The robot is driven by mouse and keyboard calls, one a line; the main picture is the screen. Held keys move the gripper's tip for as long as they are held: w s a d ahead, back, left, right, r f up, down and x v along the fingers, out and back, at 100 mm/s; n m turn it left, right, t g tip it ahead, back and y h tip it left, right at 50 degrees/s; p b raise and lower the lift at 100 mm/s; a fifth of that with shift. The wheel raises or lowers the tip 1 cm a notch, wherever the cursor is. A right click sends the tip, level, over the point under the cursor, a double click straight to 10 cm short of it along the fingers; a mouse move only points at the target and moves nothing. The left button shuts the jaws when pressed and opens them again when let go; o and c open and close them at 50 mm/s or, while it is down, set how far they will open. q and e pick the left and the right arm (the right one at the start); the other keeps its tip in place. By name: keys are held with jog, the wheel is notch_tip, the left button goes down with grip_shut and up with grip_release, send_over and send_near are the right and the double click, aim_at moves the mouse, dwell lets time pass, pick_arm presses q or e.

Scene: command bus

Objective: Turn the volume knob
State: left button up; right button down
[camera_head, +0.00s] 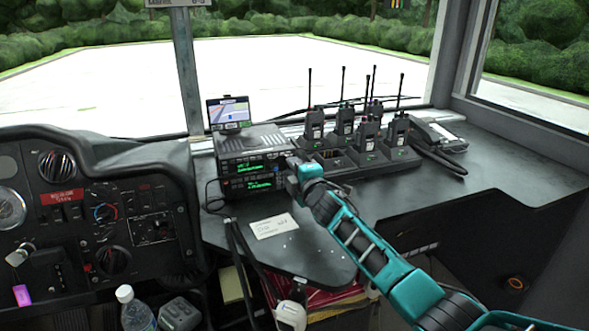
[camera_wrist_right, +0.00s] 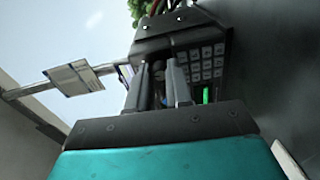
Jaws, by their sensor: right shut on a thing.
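Two stacked dark radios (camera_head: 252,175) with green lit displays stand on the dash shelf. The front of a radio with a keypad (camera_wrist_right: 207,62) fills the upper middle of the right wrist view. My right gripper (camera_head: 291,167) is at the right end of the radio fronts. In the right wrist view its two fingers (camera_wrist_right: 160,82) reach up to the radio face and are shut on a small dark knob between them. The knob is mostly hidden by the fingers, and its markings cannot be read. My left gripper is not in view.
A small screen (camera_head: 230,114) stands behind the radios. Several handheld radios in a charger (camera_head: 385,158) stand to the right, with a desk phone (camera_head: 436,136) beyond. A paper card (camera_head: 273,226) lies in front. The instrument panel (camera_head: 90,215) is at the left.

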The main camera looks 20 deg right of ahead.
jog(key=m, duration=0.5)
jog(key=shift+m, duration=0.4)
jog(key=shift+f, duration=0.1)
dwell(0.3)
jog(key=c, duration=1)
grip_release()
jog(key=shift+c, duration=0.2)
jog(key=s+p, duration=0.1)
jog(key=s, duration=0.3)
jog(key=s+p, duration=0.1)
jog(key=s, duration=0.3)
jog(key=s+d+p, duration=0.1)
jog(key=s, duration=0.4)
jog(key=shift+c, duration=0.3)
